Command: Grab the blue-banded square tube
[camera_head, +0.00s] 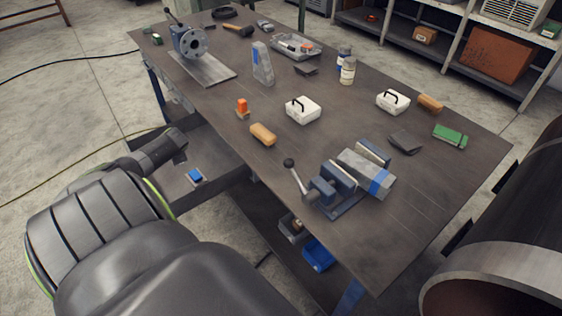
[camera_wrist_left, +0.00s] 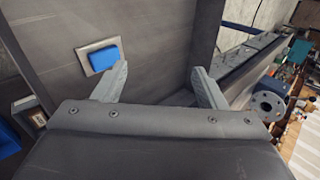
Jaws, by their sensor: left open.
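The blue-banded square tube (camera_head: 367,174) is a pale grey bar with a blue band near its right end. It sits at the vise (camera_head: 335,188) near the front right of the table; whether the jaws grip it cannot be told. My left gripper (camera_head: 182,148) is left of the table's edge, well away from the tube. In the left wrist view my left gripper (camera_wrist_left: 162,82) has its two fingers apart with nothing between them. The tube is not seen in that view. My right gripper is not in view.
A blue block on a pale plate (camera_head: 195,176) is below the tabletop near my left gripper; it also shows in the wrist view (camera_wrist_left: 104,54). White cases (camera_head: 303,110), an orange-tan block (camera_head: 263,134) and a flange fixture (camera_head: 193,43) stand on the table (camera_head: 220,110). A large pipe (camera_head: 510,230) is at right.

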